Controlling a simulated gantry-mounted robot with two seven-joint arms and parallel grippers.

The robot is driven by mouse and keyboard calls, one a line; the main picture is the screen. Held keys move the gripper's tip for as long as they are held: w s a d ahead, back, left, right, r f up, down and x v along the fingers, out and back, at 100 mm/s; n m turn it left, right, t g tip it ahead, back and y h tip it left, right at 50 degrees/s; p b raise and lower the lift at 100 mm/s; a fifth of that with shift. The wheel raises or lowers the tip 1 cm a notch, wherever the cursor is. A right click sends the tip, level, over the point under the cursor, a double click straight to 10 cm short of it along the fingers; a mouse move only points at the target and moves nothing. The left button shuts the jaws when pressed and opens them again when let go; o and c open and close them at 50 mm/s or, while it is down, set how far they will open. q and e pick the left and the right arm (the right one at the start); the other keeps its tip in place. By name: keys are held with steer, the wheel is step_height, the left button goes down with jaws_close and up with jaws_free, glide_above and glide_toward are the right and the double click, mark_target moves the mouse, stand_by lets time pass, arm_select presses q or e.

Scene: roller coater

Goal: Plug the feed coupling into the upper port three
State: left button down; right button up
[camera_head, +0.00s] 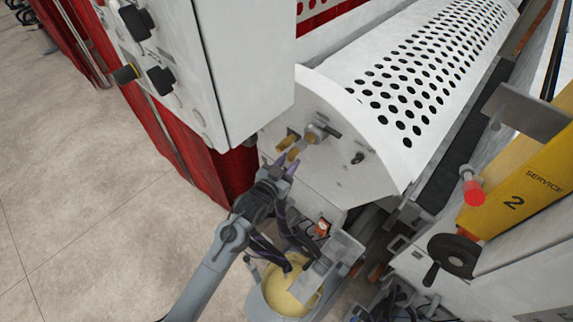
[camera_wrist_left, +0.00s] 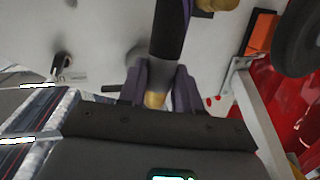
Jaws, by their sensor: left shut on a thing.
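My left gripper (camera_head: 285,163) is in front of the pale end plate (camera_head: 345,185) of the roller cover. It is shut on the feed coupling. In the left wrist view the gripper fingers (camera_wrist_left: 162,85) clasp the coupling (camera_wrist_left: 170,35), which has a dark sleeve, a grey collar and a brass-coloured end. In the head view brass-coloured fittings (camera_head: 287,138) and a grey fitting (camera_head: 316,131) sit on the end plate just beyond the fingertips. Port numbers cannot be read, and I cannot tell whether the coupling touches a port. My right gripper does not show.
A grey control box (camera_head: 240,70) with black knobs hangs at the upper left, close to the left gripper. A yellow service panel (camera_head: 525,180) and a black handwheel (camera_head: 453,258) stand at the right. A yellow round vessel (camera_head: 290,290) is below. Open floor lies left.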

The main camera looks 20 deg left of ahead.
arm_select(q)
steer(key=shift+w+d, duration=0.2)
steer(key=shift+w, duration=0.35)
steer(key=c, duration=0.7)
jaws_free()
steer(key=shift+s, duration=0.1)
steer(key=shift+s+a+b, duration=0.15)
steer(key=shift+s+b, duration=0.25)
steer(key=shift+s, duration=0.25)
steer(key=b+v, duration=0.2)
steer(key=v, duration=0.7)
steer(key=shift+s, duration=0.2)
